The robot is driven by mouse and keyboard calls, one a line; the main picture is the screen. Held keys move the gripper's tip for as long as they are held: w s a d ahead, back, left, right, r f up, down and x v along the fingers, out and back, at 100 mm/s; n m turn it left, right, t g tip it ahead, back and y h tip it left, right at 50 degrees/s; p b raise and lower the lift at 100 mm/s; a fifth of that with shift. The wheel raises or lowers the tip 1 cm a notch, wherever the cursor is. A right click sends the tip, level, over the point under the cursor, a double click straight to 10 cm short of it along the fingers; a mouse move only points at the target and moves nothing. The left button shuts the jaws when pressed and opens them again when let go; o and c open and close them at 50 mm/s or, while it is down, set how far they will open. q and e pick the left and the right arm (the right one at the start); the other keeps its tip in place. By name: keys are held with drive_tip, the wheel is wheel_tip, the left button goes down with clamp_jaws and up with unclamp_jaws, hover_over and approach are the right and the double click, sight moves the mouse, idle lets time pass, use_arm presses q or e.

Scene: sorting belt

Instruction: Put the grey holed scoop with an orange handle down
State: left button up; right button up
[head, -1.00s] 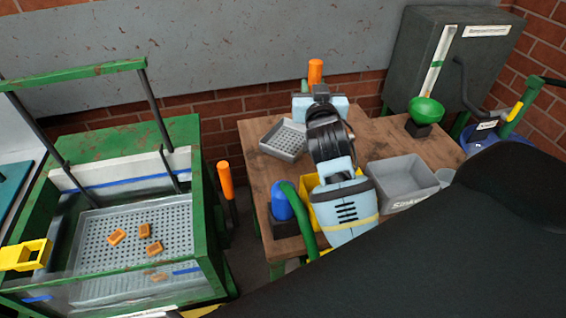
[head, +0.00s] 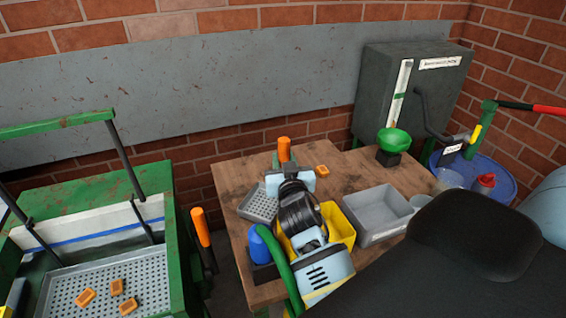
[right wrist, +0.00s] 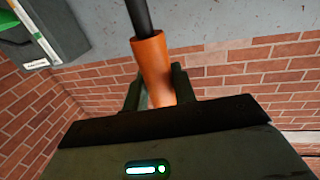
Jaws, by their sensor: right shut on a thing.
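The grey holed scoop's pan (head: 256,206) is over the left part of the wooden table in the head view, partly covered by my right arm. I cannot tell whether it touches the tabletop. Its orange handle (head: 284,147) stands up above my right gripper (head: 290,178). In the right wrist view the orange handle (right wrist: 153,68) sits between the dark fingers of the gripper (right wrist: 158,90), which is shut on it, with a black rod extending from the handle. My left gripper is not in view.
A green machine with a holed tray (head: 75,290) stands left.

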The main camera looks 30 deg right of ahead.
drive_tip(key=shift+f, duration=0.25)
drive_tip(key=shift+f, duration=0.15)
drive_tip(key=o, duration=0.5)
drive_tip(key=shift+f, duration=0.15)
drive_tip(key=o, duration=0.5)
drive_tip(key=shift+r, duration=0.2)
